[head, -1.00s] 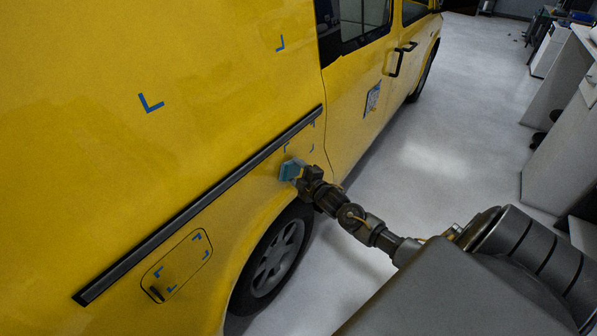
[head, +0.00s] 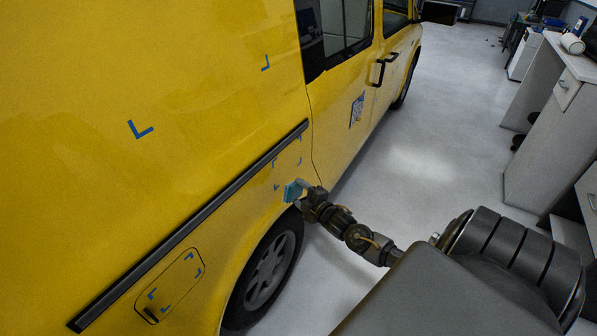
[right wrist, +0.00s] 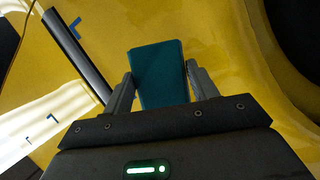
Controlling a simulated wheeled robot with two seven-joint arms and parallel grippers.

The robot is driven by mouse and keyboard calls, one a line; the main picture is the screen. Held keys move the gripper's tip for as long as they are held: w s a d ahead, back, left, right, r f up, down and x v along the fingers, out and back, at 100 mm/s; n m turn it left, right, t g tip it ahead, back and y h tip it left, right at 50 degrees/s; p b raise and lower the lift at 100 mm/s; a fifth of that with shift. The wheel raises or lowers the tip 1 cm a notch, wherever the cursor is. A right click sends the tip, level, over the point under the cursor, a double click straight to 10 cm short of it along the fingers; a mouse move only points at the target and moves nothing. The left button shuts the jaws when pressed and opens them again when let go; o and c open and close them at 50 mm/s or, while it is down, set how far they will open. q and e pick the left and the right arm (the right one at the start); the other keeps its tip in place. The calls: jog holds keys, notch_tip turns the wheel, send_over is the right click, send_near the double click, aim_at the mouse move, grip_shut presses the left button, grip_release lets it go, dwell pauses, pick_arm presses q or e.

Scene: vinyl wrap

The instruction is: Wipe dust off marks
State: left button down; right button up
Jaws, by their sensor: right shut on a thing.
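My right gripper (head: 309,197) is shut on a blue-teal wiping block (head: 294,190), at the van's side just above the wheel arch. In the right wrist view the block (right wrist: 159,73) sits between the two fingers (right wrist: 160,88), with yellow bodywork behind it. I cannot tell whether the block touches the panel. Small blue corner marks (head: 276,187) show on the yellow van (head: 225,130) close to the block. Larger blue marks (head: 140,129) are higher on the side, and several more (head: 190,284) are on the fuel flap. My left gripper is not in view.
A dark trim strip (head: 190,228) runs along the van above the block. The wheel (head: 268,272) is just below the gripper. Grey floor (head: 420,165) is open to the right, with white cabinets (head: 545,150) beyond it.

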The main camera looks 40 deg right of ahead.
jog(key=shift+s+d+p, duration=0.25)
jog(key=shift+s+p, duration=0.05)
jog(key=shift+s, duration=0.45)
jog(key=shift+s+d+p, duration=0.2)
jog(key=shift+s+p, duration=0.1)
jog(key=shift+s, duration=0.4)
